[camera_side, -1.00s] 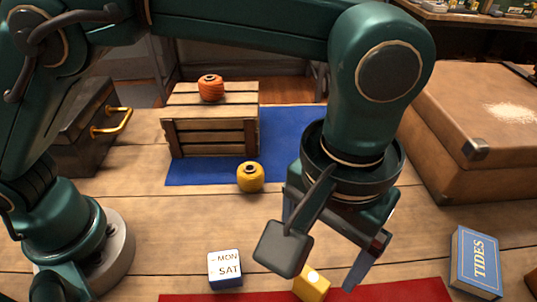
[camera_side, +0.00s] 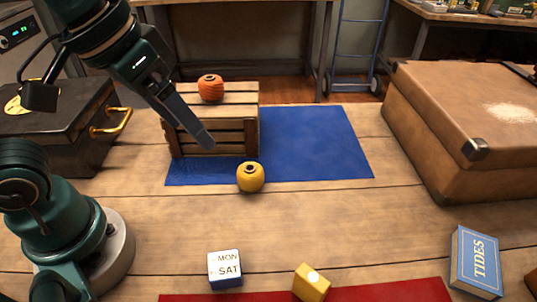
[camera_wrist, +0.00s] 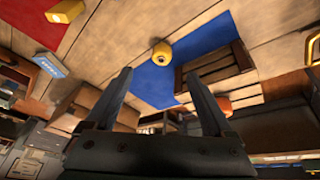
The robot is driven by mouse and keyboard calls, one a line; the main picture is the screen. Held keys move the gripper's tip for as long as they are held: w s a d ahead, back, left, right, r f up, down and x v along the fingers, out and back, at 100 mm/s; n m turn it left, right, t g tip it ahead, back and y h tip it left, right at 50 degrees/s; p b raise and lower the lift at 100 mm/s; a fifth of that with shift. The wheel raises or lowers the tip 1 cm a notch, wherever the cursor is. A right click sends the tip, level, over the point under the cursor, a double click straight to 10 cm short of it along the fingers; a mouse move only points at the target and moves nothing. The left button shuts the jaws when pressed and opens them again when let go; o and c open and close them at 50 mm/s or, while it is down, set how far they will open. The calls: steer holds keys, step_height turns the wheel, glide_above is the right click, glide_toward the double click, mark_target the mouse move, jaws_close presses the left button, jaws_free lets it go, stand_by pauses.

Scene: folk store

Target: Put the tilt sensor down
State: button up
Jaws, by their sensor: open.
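A small yellow block with a pale round spot (camera_side: 311,283), likely the tilt sensor, rests at the back edge of the red cloth (camera_side: 400,292) at the bottom of the side view. It also shows at the top left of the wrist view (camera_wrist: 65,11). My gripper (camera_side: 203,138) is far from it, at upper left, in front of the slatted crate in the picture. In the wrist view my gripper's two fingers (camera_wrist: 158,75) are spread apart with nothing between them.
The slatted crate (camera_side: 212,138) bears an orange spool (camera_side: 211,88) and stands on a blue mat (camera_side: 310,145). A yellow spool (camera_side: 250,177) sits at the mat's front edge. A calendar block (camera_side: 225,268), TIDES book (camera_side: 475,262), brown suitcase (camera_side: 455,130) and black case (camera_side: 60,125) stand around.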

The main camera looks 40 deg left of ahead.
steer(key=shift+t+y, duration=0.4)
steer(key=shift+t, duration=0.2)
steer(key=s+a+f, duration=0.1)
steer(key=a, duration=0.1)
steer(key=s+a+f, duration=0.1)
steer(key=s, duration=0.1)
steer(key=shift+a+f, duration=0.35)
